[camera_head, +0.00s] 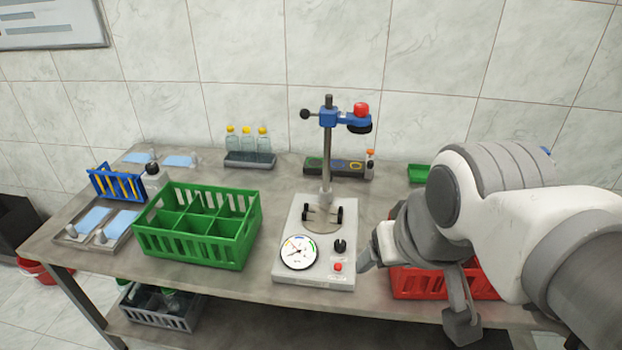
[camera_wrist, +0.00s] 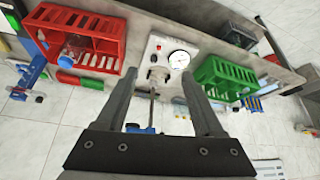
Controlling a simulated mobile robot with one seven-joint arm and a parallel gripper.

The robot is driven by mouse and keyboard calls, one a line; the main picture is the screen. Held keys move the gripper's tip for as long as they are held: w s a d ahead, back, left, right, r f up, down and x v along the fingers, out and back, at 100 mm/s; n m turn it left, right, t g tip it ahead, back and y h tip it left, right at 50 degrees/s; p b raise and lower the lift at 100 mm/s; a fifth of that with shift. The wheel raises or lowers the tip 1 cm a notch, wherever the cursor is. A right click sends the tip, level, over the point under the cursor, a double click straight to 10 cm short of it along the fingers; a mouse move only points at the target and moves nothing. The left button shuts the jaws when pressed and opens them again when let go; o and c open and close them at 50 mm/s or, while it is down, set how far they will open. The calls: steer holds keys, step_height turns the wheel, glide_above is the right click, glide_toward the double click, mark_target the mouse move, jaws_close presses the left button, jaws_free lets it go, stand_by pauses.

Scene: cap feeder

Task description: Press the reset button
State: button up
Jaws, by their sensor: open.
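A cap-feeder device with a pale base (camera_head: 313,218) stands on the table. Its front panel has a round gauge (camera_head: 299,252), a black knob (camera_head: 340,246) and a small red button (camera_head: 338,267) below the knob. Its column carries a blue head (camera_head: 328,116) with a red piece (camera_head: 361,109) on top. My gripper (camera_head: 412,298) is open and empty, to the right of the panel, its near finger close to the button's right side in the picture.
A green divided crate (camera_head: 197,226) stands left of the device. A red crate (camera_head: 428,282) lies right of it, partly hidden behind my gripper. Bottles (camera_head: 247,143) stand in a rack at the back. Trays (camera_head: 96,226) lie at the far left.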

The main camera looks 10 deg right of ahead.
jaws_close()
stand_by(1.4)
